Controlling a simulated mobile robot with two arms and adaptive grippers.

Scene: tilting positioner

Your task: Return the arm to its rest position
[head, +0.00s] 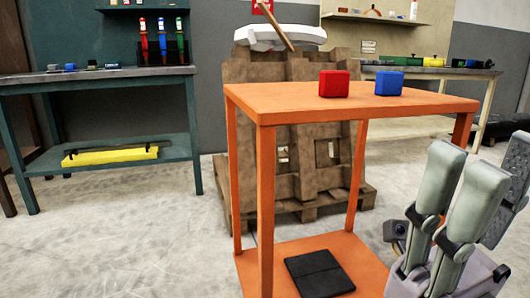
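My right gripper (490,175) is at the lower right, with its grey fingers pointing up. Two fingers stand close together and a third is apart from them at the right edge, partly cut off. It looks open, with nothing seen between the fingers. It is in front of the right side of the orange table (290,104). My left gripper is not in view.
A red block (334,83) and a blue block (389,83) stand on the orange table. A black plate (319,273) lies on its lower shelf. Behind are a brown pallet-like stand (236,150) and a green workbench (100,78). The floor at left is clear.

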